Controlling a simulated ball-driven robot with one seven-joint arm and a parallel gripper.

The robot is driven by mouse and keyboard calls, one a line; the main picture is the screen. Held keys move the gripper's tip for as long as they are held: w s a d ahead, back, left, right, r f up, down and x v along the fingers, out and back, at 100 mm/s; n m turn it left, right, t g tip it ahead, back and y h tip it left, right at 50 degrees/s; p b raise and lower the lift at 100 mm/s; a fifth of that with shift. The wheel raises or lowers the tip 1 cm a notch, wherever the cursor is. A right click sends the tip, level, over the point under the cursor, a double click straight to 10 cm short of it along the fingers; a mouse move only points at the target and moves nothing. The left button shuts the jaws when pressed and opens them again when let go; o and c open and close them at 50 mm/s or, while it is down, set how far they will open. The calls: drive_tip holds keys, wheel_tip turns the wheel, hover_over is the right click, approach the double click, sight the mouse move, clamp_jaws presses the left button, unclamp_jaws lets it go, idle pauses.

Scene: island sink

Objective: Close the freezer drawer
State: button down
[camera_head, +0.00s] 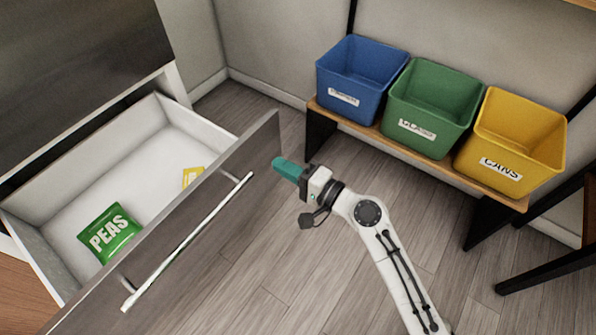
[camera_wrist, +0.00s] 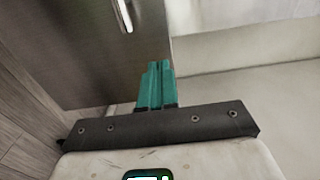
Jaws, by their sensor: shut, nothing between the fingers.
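The freezer drawer (camera_head: 184,232) stands pulled out at the left of the head view, with a dark wood-look front and a white interior. A long metal bar handle (camera_head: 190,240) runs along its front. My gripper (camera_head: 276,162) is shut and empty, with teal fingers close to the right end of the drawer front; contact cannot be told. In the wrist view the fingers (camera_wrist: 157,75) point toward the drawer front (camera_wrist: 85,50) near its edge, and the handle's end (camera_wrist: 124,14) shows above.
A green bag of peas (camera_head: 109,232) and a yellow package (camera_head: 192,176) lie in the drawer. Blue (camera_head: 359,78), green (camera_head: 431,108) and yellow (camera_head: 513,140) bins stand on a low bench (camera_head: 400,143) at the right. Open floor (camera_head: 300,270) lies in front of the drawer.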

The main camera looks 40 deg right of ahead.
sight(246, 146)
drive_tip(key=x, duration=0.8)
drive_tip(key=shift+a, duration=0.1)
drive_tip(key=shift+w, duration=0.1)
